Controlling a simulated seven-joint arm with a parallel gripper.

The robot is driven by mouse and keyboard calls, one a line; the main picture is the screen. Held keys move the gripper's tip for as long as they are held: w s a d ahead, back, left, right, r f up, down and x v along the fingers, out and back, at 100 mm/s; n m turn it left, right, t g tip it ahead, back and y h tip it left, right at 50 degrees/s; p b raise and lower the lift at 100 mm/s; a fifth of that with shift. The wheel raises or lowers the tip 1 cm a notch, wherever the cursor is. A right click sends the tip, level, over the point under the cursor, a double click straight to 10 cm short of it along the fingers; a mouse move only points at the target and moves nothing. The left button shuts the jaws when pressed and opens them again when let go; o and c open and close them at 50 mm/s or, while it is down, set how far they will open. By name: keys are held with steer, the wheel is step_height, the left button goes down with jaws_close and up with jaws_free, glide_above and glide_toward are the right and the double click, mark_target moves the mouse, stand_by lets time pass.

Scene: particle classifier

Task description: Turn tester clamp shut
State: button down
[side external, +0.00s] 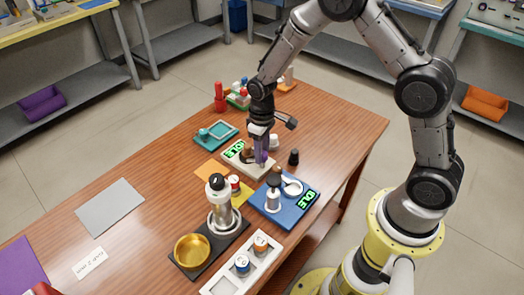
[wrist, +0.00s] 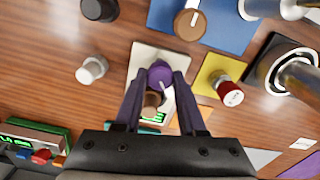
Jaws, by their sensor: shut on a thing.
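The cream tester (side external: 230,161) stands on the wooden table with a green display reading IDLE. In the wrist view its pale plate (wrist: 143,55) lies under my gripper (wrist: 158,78). A purple round knob (wrist: 160,72) with a white mark sits between my two fingertips, and my gripper is shut on it. I take this knob to be the tester clamp. A brown knob (wrist: 152,104) is just behind it, between the fingers. In the side view my gripper (side external: 261,160) points down at the tester's right end and hides most of the knob.
A blue device (side external: 268,213) with its own IDLE display stands close in front. A red-topped jar (wrist: 229,93) on a yellow pad, a white cap (wrist: 92,69) and a black knob (side external: 294,157) are nearby. A gold bowl (side external: 192,252) and white rack (side external: 225,277) stand at the front.

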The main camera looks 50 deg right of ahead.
mark_target(263, 153)
steer(key=m, duration=0.3)
steer(key=shift+m, duration=2.1)
steer(key=c, duration=0.5)
jaws_free()
step_height(263, 153, up, 14)
